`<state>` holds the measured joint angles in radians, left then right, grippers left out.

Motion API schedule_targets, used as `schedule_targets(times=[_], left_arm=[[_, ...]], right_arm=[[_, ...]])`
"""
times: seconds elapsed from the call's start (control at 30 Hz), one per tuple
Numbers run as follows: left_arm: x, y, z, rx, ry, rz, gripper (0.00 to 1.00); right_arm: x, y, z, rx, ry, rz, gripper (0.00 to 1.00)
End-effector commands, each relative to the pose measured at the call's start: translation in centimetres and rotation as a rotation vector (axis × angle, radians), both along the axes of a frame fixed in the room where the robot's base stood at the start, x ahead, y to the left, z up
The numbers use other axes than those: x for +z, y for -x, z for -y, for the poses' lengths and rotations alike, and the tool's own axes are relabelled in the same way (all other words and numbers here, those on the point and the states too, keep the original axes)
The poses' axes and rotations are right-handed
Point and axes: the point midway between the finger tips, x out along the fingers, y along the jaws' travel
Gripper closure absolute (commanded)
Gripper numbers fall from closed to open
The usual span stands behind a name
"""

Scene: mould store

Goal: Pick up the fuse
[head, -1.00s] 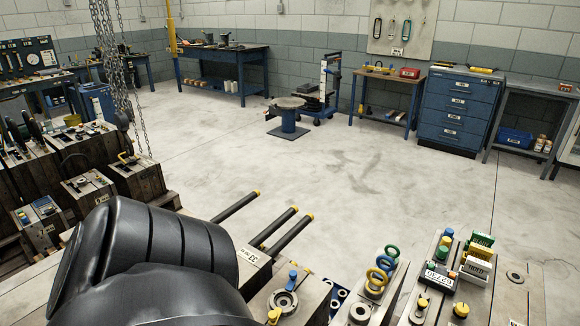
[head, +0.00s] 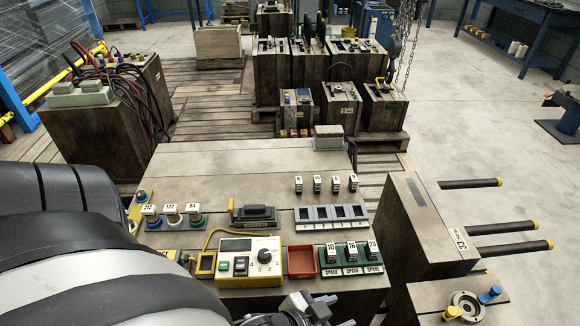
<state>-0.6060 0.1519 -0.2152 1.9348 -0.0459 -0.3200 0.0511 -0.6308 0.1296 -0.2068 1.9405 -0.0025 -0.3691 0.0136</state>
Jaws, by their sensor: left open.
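Which piece is the fuse is not certain. Small black blocks with white numbered tops (head: 335,184) stand in a row on the wooden bench block (head: 240,165). Similar black blocks marked 10, 76 and 20 (head: 352,250) sit in a green rack labelled SPARE (head: 336,271). A grey holder with dark square slots (head: 332,215) lies between the two groups. My left gripper (head: 308,306) shows at the bottom edge, open and apart from these pieces, nearer to me than the green rack. Part of it is cut off by the frame. My right gripper is not in view.
A cream meter box with a dial (head: 236,262) and a red tray (head: 302,262) stand left of the green rack. A black clamp-like device (head: 254,215) and numbered round-based pieces (head: 172,218) are further left. A wooden block with rods (head: 425,225) rises at right.

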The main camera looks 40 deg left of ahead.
Motion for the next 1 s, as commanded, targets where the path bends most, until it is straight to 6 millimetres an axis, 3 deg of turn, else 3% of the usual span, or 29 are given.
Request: schedule_targets(times=[0.13, 0.37, 0.47, 0.67, 0.77, 0.83, 0.93, 1.0], left_arm=[[1.7, -2.1, 0.4, -0.020, -0.001, 0.095, 0.56], [5.3, -5.6, 0.6, -0.055, 0.005, 0.294, 0.56], [8.2, -7.7, 1.4, -0.105, 0.012, 0.432, 0.56], [17.2, -10.9, 5.4, -0.361, 0.048, 0.841, 0.56], [21.5, -10.2, 8.6, -0.616, 0.059, 1.053, 0.56], [23.4, -8.5, 11.0, -0.891, 0.041, 1.177, 0.56], [22.3, -5.3, 12.7, -1.395, -0.080, 1.191, 0.56], [19.5, -4.3, 11.3, -1.719, -0.241, 1.040, 0.56]], right_arm=[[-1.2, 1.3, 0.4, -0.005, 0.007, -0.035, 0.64], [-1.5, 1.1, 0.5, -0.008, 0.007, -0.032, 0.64], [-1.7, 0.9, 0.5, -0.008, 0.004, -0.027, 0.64], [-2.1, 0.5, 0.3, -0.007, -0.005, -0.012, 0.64], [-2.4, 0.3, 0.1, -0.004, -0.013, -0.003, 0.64], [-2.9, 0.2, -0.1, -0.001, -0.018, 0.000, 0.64], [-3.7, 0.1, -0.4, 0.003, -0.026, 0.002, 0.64], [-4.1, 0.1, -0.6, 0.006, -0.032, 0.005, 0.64]])
